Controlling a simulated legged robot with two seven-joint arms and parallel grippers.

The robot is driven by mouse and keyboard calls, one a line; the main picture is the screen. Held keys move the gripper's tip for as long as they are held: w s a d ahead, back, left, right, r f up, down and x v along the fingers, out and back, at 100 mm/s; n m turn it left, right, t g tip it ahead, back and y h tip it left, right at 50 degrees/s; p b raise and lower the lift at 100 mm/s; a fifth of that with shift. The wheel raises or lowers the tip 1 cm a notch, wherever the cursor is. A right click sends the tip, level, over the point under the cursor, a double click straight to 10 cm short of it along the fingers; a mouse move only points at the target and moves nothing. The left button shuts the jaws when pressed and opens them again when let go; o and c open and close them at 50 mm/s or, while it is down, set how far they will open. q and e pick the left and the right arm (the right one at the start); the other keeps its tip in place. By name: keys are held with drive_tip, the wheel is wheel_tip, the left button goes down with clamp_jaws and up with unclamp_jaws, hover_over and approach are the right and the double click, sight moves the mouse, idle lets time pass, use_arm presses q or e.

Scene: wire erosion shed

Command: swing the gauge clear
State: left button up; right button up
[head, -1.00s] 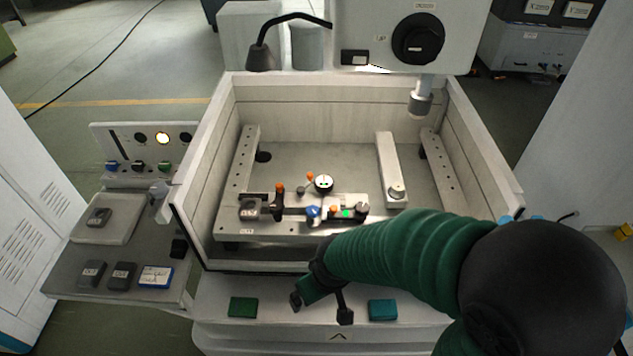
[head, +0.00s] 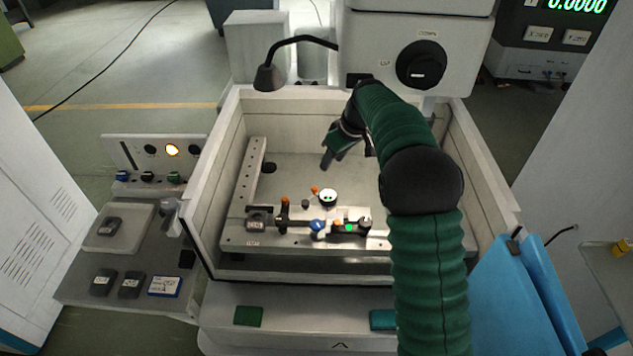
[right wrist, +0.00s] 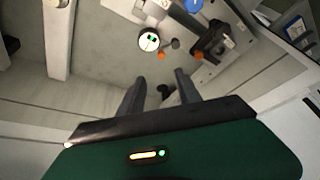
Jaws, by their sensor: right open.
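In the right wrist view the dial (right wrist: 149,40) lies beyond the fingertips, with the orange knob close by. My right gripper (head: 347,160) is open and empty inside the tank, behind the gauge and apart from it. Its two spread fingers (right wrist: 160,76) show in the right wrist view with nothing between them. My left gripper is out of view.
Tank walls (head: 229,150) surround the work area. An orange-topped clamp (head: 284,212) and a blue knob (head: 317,226) stand close to the gauge. The machine head (head: 390,25) overhangs the back, with a lamp (head: 267,78) at its left. The tank floor behind the gauge is clear.

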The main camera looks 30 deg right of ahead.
sight(315, 188)
drive_tip(key=p+x, duration=0.4)
drive_tip(key=x, duration=1.2)
drive_tip(key=shift+w+f, duration=0.1)
drive_tip(key=shift+w, duration=0.1)
drive_tip(key=shift+a+f, duration=0.1)
drive_tip(key=shift+a, duration=0.05)
drive_tip(key=shift+c, duration=0.2)
clamp_jaws()
